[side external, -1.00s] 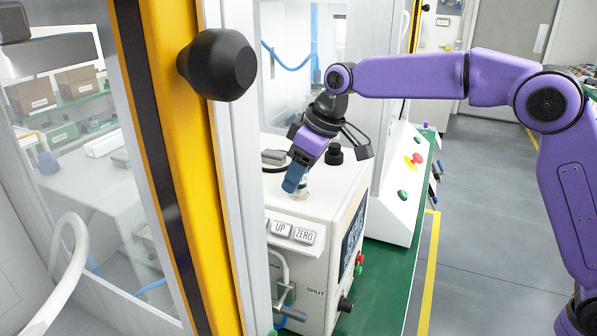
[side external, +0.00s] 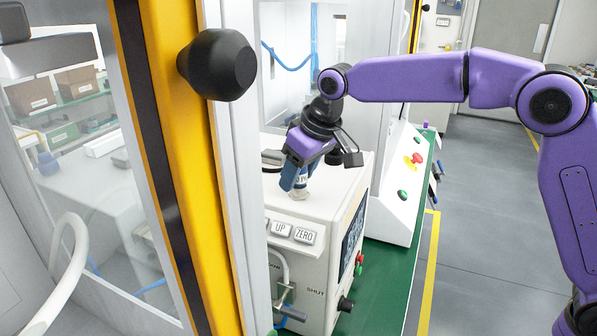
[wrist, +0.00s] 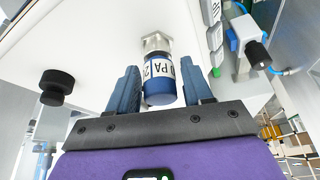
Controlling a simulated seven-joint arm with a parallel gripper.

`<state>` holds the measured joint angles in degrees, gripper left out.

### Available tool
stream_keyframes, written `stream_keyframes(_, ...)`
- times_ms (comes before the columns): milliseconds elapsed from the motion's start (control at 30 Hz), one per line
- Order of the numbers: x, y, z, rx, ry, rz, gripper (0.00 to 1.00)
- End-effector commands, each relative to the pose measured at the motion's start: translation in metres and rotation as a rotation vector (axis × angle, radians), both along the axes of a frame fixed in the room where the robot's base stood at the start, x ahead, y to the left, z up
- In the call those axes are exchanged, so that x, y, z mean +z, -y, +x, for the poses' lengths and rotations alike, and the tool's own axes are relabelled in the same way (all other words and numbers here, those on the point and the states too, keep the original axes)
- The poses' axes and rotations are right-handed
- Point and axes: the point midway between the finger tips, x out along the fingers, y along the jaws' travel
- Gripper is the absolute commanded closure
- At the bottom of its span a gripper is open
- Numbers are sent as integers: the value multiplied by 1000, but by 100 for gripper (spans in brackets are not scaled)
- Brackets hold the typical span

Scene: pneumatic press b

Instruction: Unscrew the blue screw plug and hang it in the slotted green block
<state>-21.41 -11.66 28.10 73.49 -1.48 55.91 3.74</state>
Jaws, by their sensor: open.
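The blue screw plug (wrist: 160,94) has a white band with dark print. It stands on a metal hex fitting (wrist: 156,43) on the white press unit (wrist: 105,40). My gripper (wrist: 157,72) is open, with one blue finger on each side of the plug and small gaps visible. In the side view my gripper (side external: 291,178) is tilted down at the plug, which shows partly behind a finger, with the white band (side external: 301,181) visible above the fitting (side external: 300,197). I cannot make out the slotted green block in either view.
A black knob (wrist: 57,86) stands on the unit's top, left of my gripper in the wrist view. UP and ZERO buttons (side external: 304,235) line the unit's front edge. A yellow-and-black door post (side external: 165,150) with a black handle (side external: 216,65) stands at the near left.

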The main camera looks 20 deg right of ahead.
Motion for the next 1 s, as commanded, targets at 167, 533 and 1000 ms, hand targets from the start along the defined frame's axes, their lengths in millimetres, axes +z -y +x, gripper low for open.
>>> stream_keyframes(167, 0, 0, 0, 1, 0, 0, 81)
stream_keyframes(533, 0, 0, 0, 138, -2, -1, 81)
stream_keyframes(1000, 0, 0, 0, 232, -1, 0, 81)
